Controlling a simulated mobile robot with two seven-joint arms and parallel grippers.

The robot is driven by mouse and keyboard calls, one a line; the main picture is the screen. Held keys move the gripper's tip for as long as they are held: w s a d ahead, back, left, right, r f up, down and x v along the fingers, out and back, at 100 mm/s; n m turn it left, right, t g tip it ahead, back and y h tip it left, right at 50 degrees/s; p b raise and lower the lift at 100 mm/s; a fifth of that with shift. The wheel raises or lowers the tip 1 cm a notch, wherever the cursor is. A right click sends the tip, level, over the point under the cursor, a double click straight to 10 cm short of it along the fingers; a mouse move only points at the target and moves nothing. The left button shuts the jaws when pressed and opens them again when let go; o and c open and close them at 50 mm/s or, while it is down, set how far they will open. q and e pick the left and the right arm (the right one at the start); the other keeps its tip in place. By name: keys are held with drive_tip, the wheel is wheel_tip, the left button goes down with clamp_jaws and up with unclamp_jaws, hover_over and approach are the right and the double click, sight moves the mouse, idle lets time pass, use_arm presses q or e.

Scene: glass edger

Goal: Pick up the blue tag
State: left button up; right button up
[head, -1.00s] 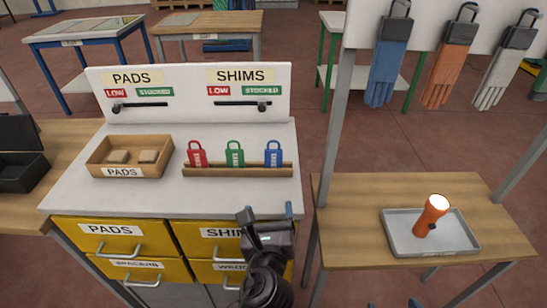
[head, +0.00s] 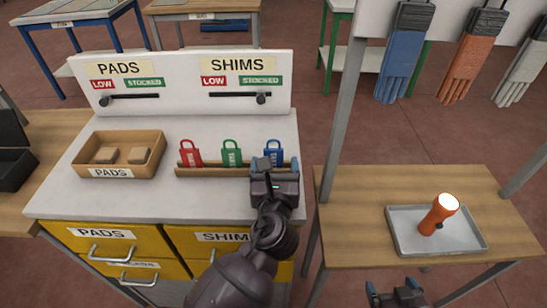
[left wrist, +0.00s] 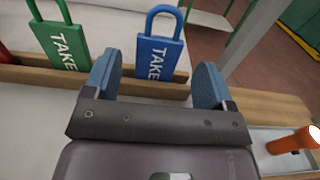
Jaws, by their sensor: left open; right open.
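The blue tag (head: 273,152) stands upright in a wooden rack (head: 215,171) on the white counter, at the right end of a row with a green tag (head: 231,153) and a red tag (head: 190,153). My left gripper (head: 275,163) is open in front of the blue tag and hides its lower part in the head view. In the left wrist view, the blue tag (left wrist: 158,57) stands ahead between the two open fingers, apart from them. My right gripper (head: 396,292) is open and empty at the bottom edge of the head view, in front of the wooden table.
A cardboard PADS box (head: 120,155) sits left on the counter. The upright panel (head: 185,85) with two sliders stands behind the rack. A grey tray (head: 436,232) with an orange flashlight (head: 438,215) lies on the wooden table (head: 350,210) at right, beside a grey post (head: 343,100).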

sight(273, 157)
use_arm(q)
drive_tip(key=w, duration=0.5)
drive_tip(key=shift+a, duration=0.15)
use_arm(e)
drive_tip(key=shift+w+r, duration=0.25)
drive_tip(key=shift+r, duration=0.05)
drive_tip(key=shift+a, duration=0.1)
use_arm(q)
drive_tip(key=c, duration=1)
wheel_tip(273, 157, up, 18)
drive_tip(key=p, duration=0.3)
drive_tip(key=shift+r, duration=1)
use_arm(e)
drive_tip(key=shift+v, duration=0.8)
